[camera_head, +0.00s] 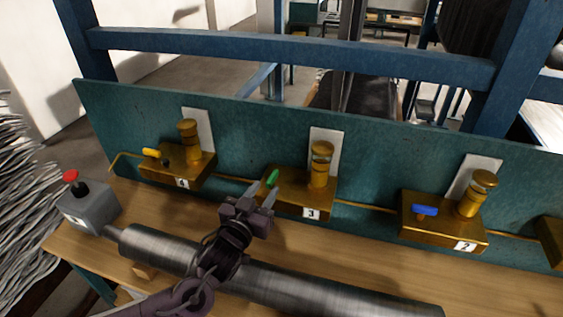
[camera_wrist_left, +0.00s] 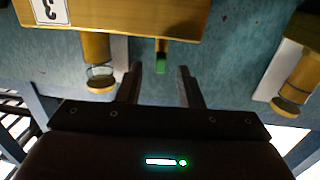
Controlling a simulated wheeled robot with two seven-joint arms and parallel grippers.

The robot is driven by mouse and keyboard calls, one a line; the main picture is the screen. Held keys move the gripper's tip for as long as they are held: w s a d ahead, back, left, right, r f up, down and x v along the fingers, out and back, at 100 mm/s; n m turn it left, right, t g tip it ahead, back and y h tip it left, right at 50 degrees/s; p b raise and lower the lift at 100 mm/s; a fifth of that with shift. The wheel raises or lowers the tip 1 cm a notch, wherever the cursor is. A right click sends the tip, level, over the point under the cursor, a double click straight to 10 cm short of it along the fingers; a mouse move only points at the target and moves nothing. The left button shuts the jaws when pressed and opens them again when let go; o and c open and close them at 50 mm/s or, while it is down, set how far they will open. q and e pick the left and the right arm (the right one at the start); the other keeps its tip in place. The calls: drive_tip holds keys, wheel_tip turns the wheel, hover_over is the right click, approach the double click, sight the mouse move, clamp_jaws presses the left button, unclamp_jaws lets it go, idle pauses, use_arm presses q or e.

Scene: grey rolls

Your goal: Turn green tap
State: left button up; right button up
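The green tap (camera_head: 272,178) is a small green handle on the left end of the brass block labelled 3 (camera_head: 291,197). In the left wrist view the green tap (camera_wrist_left: 161,62) shows just ahead of and between the fingers. My left gripper (camera_head: 262,193) is open at the front left of block 3, its fingers pointing at the tap. In the left wrist view the left gripper (camera_wrist_left: 161,82) has a clear gap between its fingers, with nothing held. Whether a finger touches the tap I cannot tell. My right gripper is not in view.
A yellow tap (camera_head: 151,153) sits on the block at left and a blue tap (camera_head: 425,210) on block 2 at right. A long grey roll (camera_head: 310,288) lies along the wooden table under my left arm. A grey box with a red button (camera_head: 71,176) stands at left.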

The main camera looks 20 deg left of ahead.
sight(275, 171)
use_arm(q)
drive_tip(key=w, duration=0.2)
drive_tip(key=w+p, duration=0.1)
drive_tip(key=w, duration=0.1)
drive_tip(key=w+p, duration=0.1)
drive_tip(key=w, duration=0.1)
drive_tip(key=shift+w+d+r, duration=0.25)
drive_tip(key=shift+d+r, duration=0.1)
drive_tip(key=shift+w+d+f, duration=0.1)
drive_tip(key=shift+w+f, duration=0.05)
drive_tip(key=shift+w, duration=0.4)
clamp_jaws()
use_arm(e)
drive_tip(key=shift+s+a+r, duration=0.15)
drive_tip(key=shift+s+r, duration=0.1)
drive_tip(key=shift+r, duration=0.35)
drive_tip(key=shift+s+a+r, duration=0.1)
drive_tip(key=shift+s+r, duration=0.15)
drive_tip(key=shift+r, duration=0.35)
